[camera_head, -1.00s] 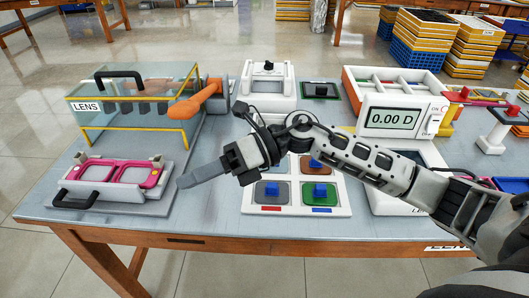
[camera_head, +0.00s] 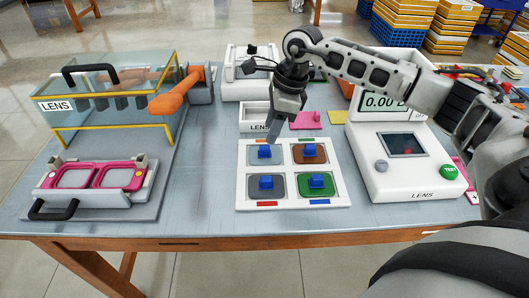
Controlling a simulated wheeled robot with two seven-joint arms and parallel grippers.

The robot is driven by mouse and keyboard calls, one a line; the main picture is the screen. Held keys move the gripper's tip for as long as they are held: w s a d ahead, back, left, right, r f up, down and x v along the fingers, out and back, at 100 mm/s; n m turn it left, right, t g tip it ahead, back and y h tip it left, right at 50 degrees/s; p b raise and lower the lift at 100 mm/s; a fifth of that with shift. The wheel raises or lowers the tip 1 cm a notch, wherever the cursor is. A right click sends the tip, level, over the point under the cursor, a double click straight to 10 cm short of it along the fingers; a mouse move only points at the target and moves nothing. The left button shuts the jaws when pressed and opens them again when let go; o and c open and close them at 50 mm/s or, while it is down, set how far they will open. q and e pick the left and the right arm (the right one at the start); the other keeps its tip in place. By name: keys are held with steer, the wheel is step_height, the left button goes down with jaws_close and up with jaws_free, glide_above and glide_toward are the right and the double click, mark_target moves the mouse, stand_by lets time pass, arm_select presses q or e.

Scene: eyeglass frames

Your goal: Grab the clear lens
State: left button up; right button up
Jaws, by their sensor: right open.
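A white lens tray (camera_head: 244,177) on the table holds lenses in a two-by-two layout, each with a blue knob. The pale, clear-looking lens (camera_head: 254,159) is in its back left slot. The brown lens (camera_head: 322,147) is back right, the grey lens (camera_head: 252,193) front left, the green lens (camera_head: 330,193) front right. My right gripper (camera_head: 273,137) points down, open and empty, just above and behind the pale lens's knob. Its fingers overlap in this view, and any contact cannot be told. My left gripper is not in view.
A white lens meter (camera_head: 376,185) stands right of the tray. On the left are a pink frame (camera_head: 72,176) in a holder, a clear yellow-edged LENS cover (camera_head: 100,110) and an orange arm (camera_head: 180,92). A white LENS box (camera_head: 254,119) sits behind the tray.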

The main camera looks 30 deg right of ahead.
mark_target(266, 146)
steer(key=shift+x, duration=3.2)
steer(key=shift+d, duration=0.1)
jaws_close()
